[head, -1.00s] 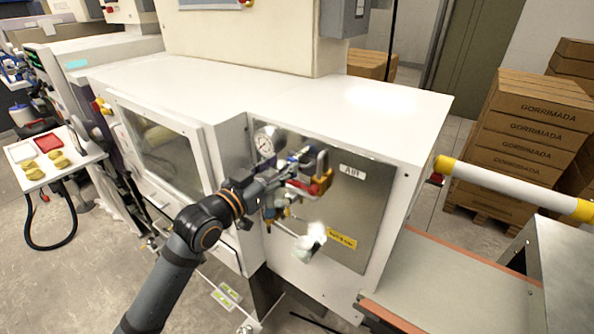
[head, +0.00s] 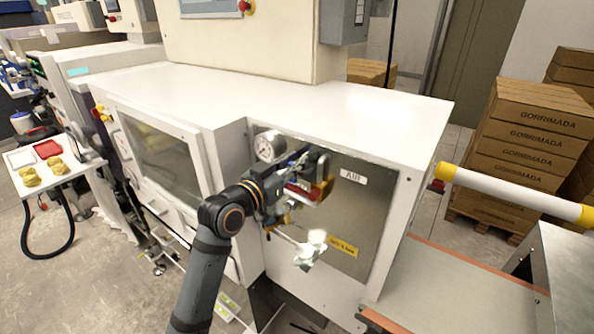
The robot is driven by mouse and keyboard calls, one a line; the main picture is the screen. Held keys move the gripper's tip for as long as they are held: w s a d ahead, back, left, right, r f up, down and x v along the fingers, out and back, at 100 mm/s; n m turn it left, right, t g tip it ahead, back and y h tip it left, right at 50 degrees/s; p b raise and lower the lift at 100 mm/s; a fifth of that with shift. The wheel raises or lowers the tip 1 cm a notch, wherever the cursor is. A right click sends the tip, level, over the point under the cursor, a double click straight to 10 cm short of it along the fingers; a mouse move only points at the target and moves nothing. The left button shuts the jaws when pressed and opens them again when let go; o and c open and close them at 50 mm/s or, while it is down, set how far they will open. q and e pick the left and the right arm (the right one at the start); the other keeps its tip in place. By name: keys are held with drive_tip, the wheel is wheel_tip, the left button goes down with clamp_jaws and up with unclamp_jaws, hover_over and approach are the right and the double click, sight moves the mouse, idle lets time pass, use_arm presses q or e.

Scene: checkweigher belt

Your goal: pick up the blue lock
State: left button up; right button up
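My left gripper (head: 290,185) is at the grey AIR panel (head: 372,205) on the front of the white machine, just right of and below the round gauge (head: 268,146). Red and yellow parts (head: 324,187) show right at the gripper, between it and the panel. I cannot make out a clear blue lock there; the gripper and these parts overlap, and only a small dark bluish patch shows above them. Whether the fingers are open or shut does not show. My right gripper is not in view.
A pale fitting (head: 308,252) sticks out below the gripper. A white side table (head: 38,188) at the left holds a red tray (head: 47,150) and yellow items (head: 57,167). A conveyor belt (head: 450,285) and stacked cartons (head: 530,140) are at the right.

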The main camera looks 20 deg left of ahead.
use_arm(q)
clamp_jaws()
drive_tip(key=shift+s+a+r+b, duration=0.1)
drive_tip(key=shift+s+r+b, duration=0.2)
drive_tip(key=shift+b, duration=0.4)
wheel_tip(320, 180, up, 6)
drive_tip(key=shift+w+r+b, duration=0.1)
drive_tip(key=shift+r+b, duration=0.15)
drive_tip(key=shift+b, duration=0.3)
drive_tip(key=b+v, duration=1.9)
drive_tip(key=b, duration=0.2)
drive_tip(key=shift+s+b, duration=0.35)
drive_tip(key=shift+b, duration=0.05)
